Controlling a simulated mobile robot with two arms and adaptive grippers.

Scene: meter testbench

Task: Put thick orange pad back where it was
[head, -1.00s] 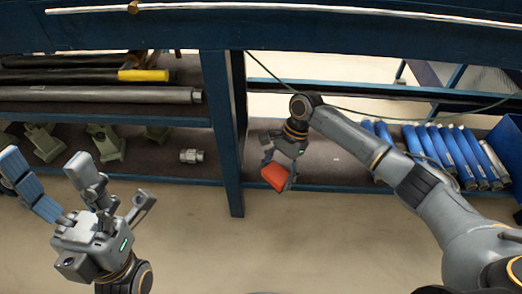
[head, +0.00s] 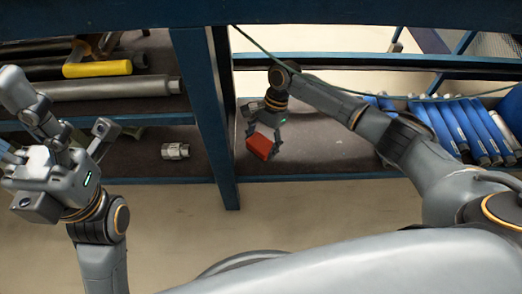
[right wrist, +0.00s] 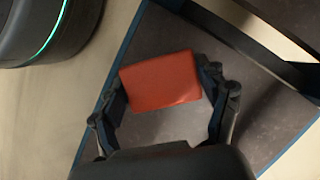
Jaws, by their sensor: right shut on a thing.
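The thick orange pad (head: 261,146) is a red-orange block. It is held between the fingers of my right gripper (head: 263,138), at the front of the right shelf bay. In the right wrist view the pad (right wrist: 161,81) sits between both fingertips (right wrist: 163,88), with the dark shelf surface behind it. I cannot tell whether the pad touches the shelf. My left gripper (head: 50,150) is at the left of the head view, away from the pad, with its fingers spread and nothing between them.
A blue post (head: 204,115) stands just left of my right gripper. Several blue cylinders (head: 455,128) lie on the shelf at the right. A metal fitting (head: 175,151) and dark pipes lie in the left bay. The right bay's shelf (head: 335,150) is bare in the middle.

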